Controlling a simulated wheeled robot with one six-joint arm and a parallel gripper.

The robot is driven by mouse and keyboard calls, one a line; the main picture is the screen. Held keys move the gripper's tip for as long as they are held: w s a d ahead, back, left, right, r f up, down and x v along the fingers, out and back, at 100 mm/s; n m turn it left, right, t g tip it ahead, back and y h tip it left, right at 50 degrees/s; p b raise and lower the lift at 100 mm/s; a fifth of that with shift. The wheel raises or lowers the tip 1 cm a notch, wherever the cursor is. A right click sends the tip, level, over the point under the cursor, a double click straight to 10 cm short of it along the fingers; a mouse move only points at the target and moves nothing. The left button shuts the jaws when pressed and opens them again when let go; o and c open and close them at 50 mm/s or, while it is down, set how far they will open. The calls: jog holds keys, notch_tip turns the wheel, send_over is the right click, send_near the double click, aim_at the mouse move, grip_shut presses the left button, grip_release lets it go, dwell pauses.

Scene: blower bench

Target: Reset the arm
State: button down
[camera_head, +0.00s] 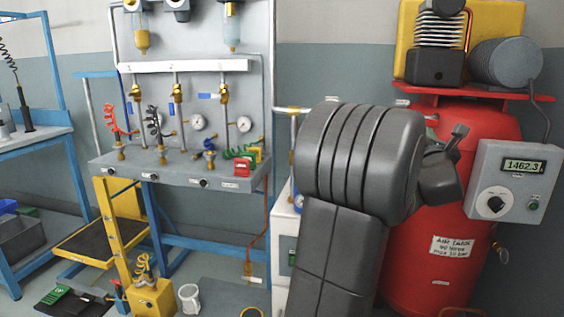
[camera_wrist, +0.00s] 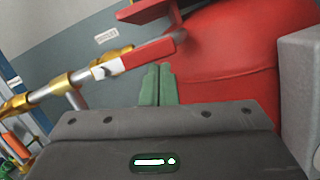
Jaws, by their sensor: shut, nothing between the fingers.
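My arm (camera_head: 345,225), dark grey, is raised in front of the head camera and covers the middle right of that view. In the wrist view my gripper (camera_wrist: 158,85) shows two green fingers side by side, shut with nothing between them. They point toward the red air tank (camera_wrist: 225,60), and the gap to it cannot be judged. A red lever handle (camera_wrist: 150,52) on a pipe with brass fittings (camera_wrist: 75,82) lies just beyond and above the fingertips in that picture. In the head view the fingertips are hidden behind my arm.
The red tank (camera_head: 430,240) stands right behind my arm, with a grey display box (camera_head: 518,182) reading 1462.3 beside it. A compressor (camera_head: 440,50) sits on top. A bench panel with gauges and hoses (camera_head: 175,172) stands left. A yellow stand (camera_head: 112,225) is on the floor.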

jog(key=s+a+f+b, duration=0.2)
jog(key=s+f+b, duration=0.3)
jog(key=s, duration=0.4)
jog(key=w+r+p, duration=0.4)
jog(key=w+p, duration=0.5)
jog(key=p, duration=0.3)
jog(key=shift+w+d, duration=0.15)
jog(key=shift+d, duration=0.3)
dwell(0.5)
jog(key=s+a+f, duration=0.3)
jog(key=s+f, duration=0.3)
jog(key=shift+s+a+b, duration=0.15)
jog(key=shift+s+b, duration=0.15)
jog(key=shift+f, duration=0.1)
